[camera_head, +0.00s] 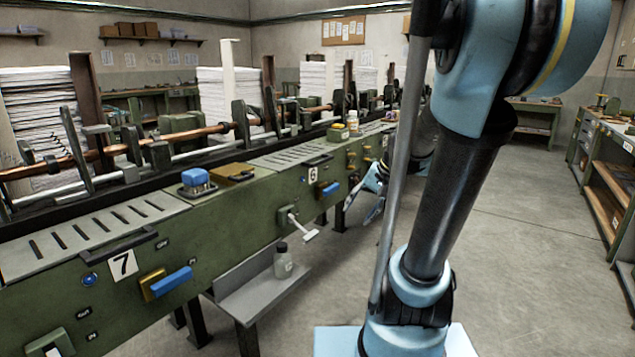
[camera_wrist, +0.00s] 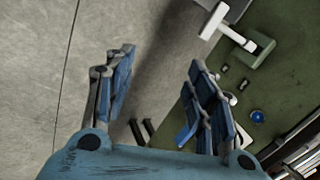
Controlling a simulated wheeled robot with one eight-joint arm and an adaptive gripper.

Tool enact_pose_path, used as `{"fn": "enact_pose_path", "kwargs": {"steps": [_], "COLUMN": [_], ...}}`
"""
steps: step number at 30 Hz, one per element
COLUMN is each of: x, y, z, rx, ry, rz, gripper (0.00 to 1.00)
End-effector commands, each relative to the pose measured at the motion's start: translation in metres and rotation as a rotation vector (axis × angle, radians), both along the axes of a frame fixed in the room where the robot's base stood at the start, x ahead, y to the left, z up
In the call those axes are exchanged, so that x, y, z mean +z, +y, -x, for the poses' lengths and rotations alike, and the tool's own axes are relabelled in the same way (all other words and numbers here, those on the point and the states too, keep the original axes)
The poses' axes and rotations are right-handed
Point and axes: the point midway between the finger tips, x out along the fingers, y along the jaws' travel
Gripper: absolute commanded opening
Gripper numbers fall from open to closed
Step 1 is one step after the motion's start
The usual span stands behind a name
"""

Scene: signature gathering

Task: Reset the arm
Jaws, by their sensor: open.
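My gripper (camera_wrist: 160,88) is open and empty in the wrist view, its two blue jointed fingers spread apart over bare floor and the edge of a green machine. In the head view my gripper (camera_head: 368,195) shows small, beside the machine's front and partly behind my own arm. My arm fills the right middle of the head view, bent, with one link standing nearly upright. A white T-shaped handle (camera_wrist: 232,32) and a blue button (camera_wrist: 258,116) on the green panel lie right of the fingers. I see no contact between the fingers and the machine.
The long green machine (camera_head: 235,222) runs along the left, with a white lever (camera_head: 304,228) sticking out. A grey shelf (camera_head: 262,296) juts out below, bearing a bottle (camera_head: 283,262). Shelving (camera_head: 606,190) stands at the far right. The concrete floor (camera_head: 530,250) between is clear.

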Motion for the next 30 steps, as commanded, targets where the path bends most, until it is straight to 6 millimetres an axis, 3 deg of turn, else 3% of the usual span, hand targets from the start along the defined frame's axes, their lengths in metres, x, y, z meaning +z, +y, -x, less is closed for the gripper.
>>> {"fn": "enact_pose_path", "kwargs": {"steps": [6, 18, 24, 30], "x": [-0.016, -0.054, -0.068, -0.072], "y": [-0.009, -0.040, -0.054, -0.059], "z": [0.054, 0.134, 0.157, 0.163], "rx": [0.089, 0.255, 0.314, 0.333], "ry": [-0.009, -0.022, -0.026, -0.028], "rz": [0.139, 0.386, 0.473, 0.502], "gripper": [0.51, 0.51, 0.51, 0.51]}}
